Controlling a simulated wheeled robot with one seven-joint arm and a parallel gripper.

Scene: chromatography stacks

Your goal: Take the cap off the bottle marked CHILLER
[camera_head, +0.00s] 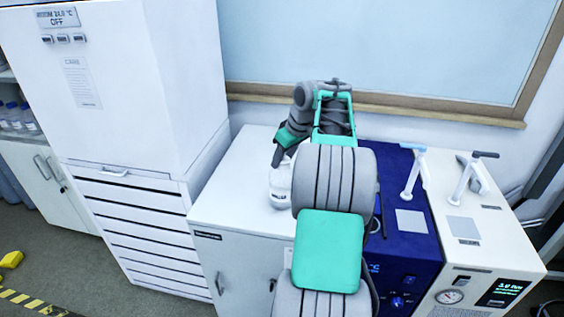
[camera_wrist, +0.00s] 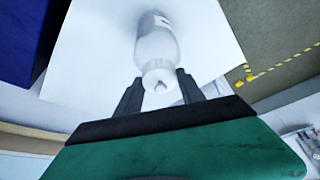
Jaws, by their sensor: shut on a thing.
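A white bottle (camera_head: 281,186) stands upright on the white cabinet top, partly hidden by my arm. In the wrist view the bottle (camera_wrist: 156,42) reaches away from my gripper, with part of a label on its side. I cannot read the label. Its white cap (camera_wrist: 161,76) lies between my two dark fingers. My gripper (camera_head: 277,160) points down at the bottle's top and is shut on the cap; its fingers also show in the wrist view (camera_wrist: 159,82). The cap looks in line with the bottle; I cannot tell whether it is loose.
The white cabinet top (camera_head: 237,178) is clear left of the bottle. A blue instrument (camera_head: 410,245) and a cream instrument (camera_head: 496,240) with a gauge stand to the right. A tall white unit (camera_head: 135,95) stands at left, and a framed panel (camera_head: 400,45) is behind.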

